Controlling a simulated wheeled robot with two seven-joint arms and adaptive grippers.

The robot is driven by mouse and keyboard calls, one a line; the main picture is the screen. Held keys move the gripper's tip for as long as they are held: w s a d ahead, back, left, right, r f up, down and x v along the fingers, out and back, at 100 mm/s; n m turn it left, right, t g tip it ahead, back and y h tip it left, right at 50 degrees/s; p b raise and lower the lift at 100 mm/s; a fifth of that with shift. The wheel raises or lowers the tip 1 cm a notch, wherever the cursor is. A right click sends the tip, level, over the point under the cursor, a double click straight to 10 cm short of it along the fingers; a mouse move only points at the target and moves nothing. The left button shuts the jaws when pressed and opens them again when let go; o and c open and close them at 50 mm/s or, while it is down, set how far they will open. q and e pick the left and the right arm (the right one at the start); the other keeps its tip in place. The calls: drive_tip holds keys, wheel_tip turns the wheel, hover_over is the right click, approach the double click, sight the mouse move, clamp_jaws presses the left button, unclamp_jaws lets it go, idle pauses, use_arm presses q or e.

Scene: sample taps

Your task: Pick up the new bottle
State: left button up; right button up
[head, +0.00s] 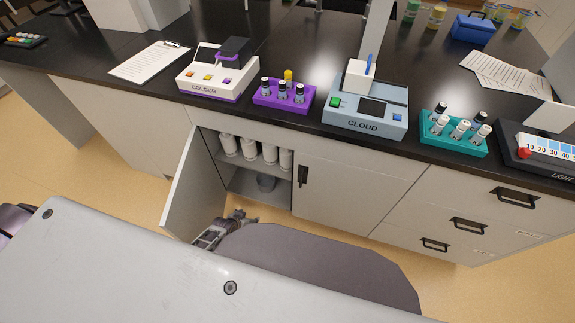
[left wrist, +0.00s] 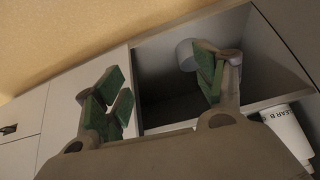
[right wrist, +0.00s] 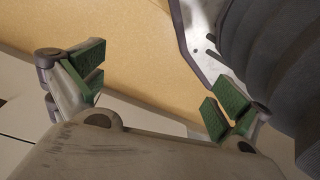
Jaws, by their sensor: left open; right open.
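Several white bottles (head: 249,149) stand upright in a row on the upper shelf of the open cabinet in the head view. I cannot tell which of them is the new one. In the left wrist view one white bottle (left wrist: 288,130) with black lettering shows at the lower right, outside the fingers. My left gripper (head: 240,217) is in front of the cabinet opening, below the bottles in the head view; its open, empty fingers also show in the left wrist view (left wrist: 158,88). My right gripper (right wrist: 155,90) is open and empty over the floor, out of the head view.
The open cabinet door (head: 196,190) sticks out at the left. On the black counter are a purple rack (head: 268,102), the CLOUD device (head: 350,122) and a teal rack (head: 440,143) with vials.

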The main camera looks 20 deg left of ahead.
use_arm(q)
drive_tip(key=w+r+t+b, duration=0.2)
drive_tip(key=w+r+b, duration=0.25)
drive_tip(key=w, duration=0.45)
drive_tip(key=m+t+h+b, duration=0.2)
drive_tip(key=t+h+b, duration=0.15)
drive_tip(key=b, duration=0.75)
approach(287, 156)
drive_tip(key=a+r, duration=0.2)
drive_tip(key=a, duration=0.1)
drive_tip(key=shift+s+d+r+t, duration=0.15)
drive_tip(key=shift+r+t, duration=0.1)
drive_tip(key=shift+r, duration=0.25)
use_arm(e)
drive_tip(key=w+a+r, duration=0.3)
drive_tip(key=w+r, duration=0.4)
drive_tip(key=r, duration=0.4)
drive_tip(key=shift+w+a+y, duration=0.15)
drive_tip(key=shift+y, duration=0.15)
use_arm(q)
drive_tip(key=shift+f, duration=0.1)
use_arm(e)
drive_tip(key=shift+r, duration=0.1)
